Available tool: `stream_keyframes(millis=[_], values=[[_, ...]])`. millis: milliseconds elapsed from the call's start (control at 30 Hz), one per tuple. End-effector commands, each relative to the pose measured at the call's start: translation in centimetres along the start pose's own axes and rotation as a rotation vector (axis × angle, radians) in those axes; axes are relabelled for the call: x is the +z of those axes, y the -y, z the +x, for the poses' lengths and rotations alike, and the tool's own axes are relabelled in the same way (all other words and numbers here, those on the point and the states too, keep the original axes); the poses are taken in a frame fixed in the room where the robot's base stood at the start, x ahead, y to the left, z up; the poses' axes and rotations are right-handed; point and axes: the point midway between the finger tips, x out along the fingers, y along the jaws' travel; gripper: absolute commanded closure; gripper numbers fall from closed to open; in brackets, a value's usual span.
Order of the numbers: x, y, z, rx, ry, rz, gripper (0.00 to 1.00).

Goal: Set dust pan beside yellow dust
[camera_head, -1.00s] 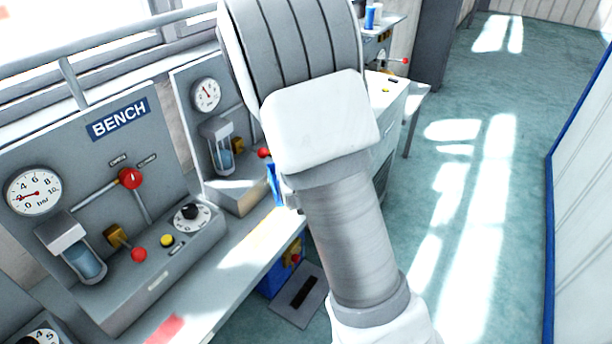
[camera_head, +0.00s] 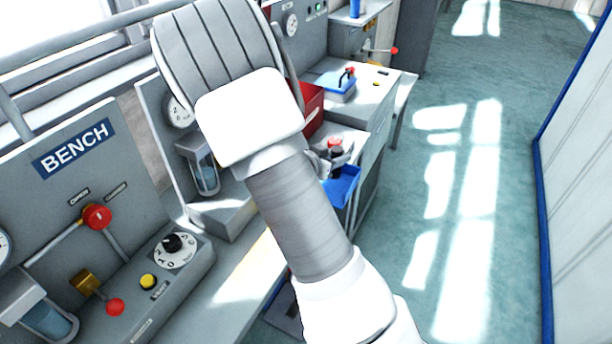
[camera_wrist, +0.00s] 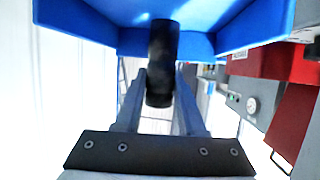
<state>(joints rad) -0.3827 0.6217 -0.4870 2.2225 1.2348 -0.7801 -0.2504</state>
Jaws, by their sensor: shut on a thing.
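The blue dust pan (camera_head: 343,187) is in the air beside the far bench, just past my forearm, in the head view. It also fills the top of the wrist view (camera_wrist: 90,28). My gripper (camera_wrist: 160,88) is shut on the pan's black handle (camera_wrist: 162,50). In the head view my arm hides part of the gripper. A small yellow spot (camera_head: 376,84) lies on the far bench top; I cannot tell whether it is the yellow dust.
A red box (camera_head: 310,106) and a blue tray (camera_head: 336,86) stand on the far benches. The near bench carries a gauge panel (camera_head: 75,155) with knobs. Open green floor (camera_head: 455,200) lies to the right, bounded by a blue-edged white wall (camera_head: 580,190).

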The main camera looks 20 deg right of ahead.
Motion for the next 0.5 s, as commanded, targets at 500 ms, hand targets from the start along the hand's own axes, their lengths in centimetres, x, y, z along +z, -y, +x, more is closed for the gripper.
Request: stream_keyframes(millis=[500], values=[[4.4, 9.0, 3.6, -0.002, -0.001, -0.001, 1.00]])
